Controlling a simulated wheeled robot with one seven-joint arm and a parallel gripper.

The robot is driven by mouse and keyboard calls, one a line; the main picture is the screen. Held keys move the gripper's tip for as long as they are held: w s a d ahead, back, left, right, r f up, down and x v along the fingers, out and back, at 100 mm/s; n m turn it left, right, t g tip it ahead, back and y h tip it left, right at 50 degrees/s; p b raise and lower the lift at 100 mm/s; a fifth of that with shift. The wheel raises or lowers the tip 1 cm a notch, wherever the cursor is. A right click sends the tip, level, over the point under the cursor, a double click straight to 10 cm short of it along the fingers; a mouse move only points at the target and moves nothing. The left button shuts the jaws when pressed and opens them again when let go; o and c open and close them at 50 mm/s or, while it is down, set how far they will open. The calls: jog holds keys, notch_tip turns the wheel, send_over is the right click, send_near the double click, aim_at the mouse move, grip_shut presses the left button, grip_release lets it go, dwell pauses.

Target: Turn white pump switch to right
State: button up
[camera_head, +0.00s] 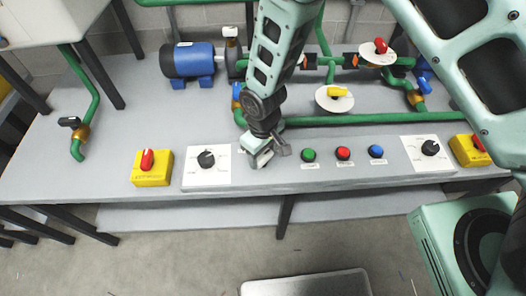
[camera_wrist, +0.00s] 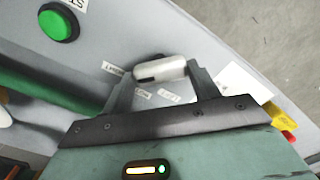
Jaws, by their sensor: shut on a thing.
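The white pump switch (camera_wrist: 162,68) shows in the wrist view as a pale rounded knob with a dark mark at one end. Small white labels lie around it on the grey panel. My gripper (camera_wrist: 161,80) has one dark finger on each side of the knob and is shut on it. In the head view my gripper (camera_head: 262,152) is down at the panel, between a black dial and the green button. It hides most of the switch there, so its exact angle cannot be told from that view.
The green button (camera_head: 308,155), red button (camera_head: 343,153) and blue button (camera_head: 376,151) stand to the right of my gripper. A black dial (camera_head: 206,159) and a yellow box with red switch (camera_head: 152,168) are left. Green pipes (camera_head: 350,119) run behind.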

aim_at(263, 156)
jog(key=o, duration=1)
jog(key=shift+r, duration=0.1)
notch_tip(263, 156, up, 17)
jog(key=shift+r+b, duration=0.15)
jog(key=shift+b, duration=0.75)
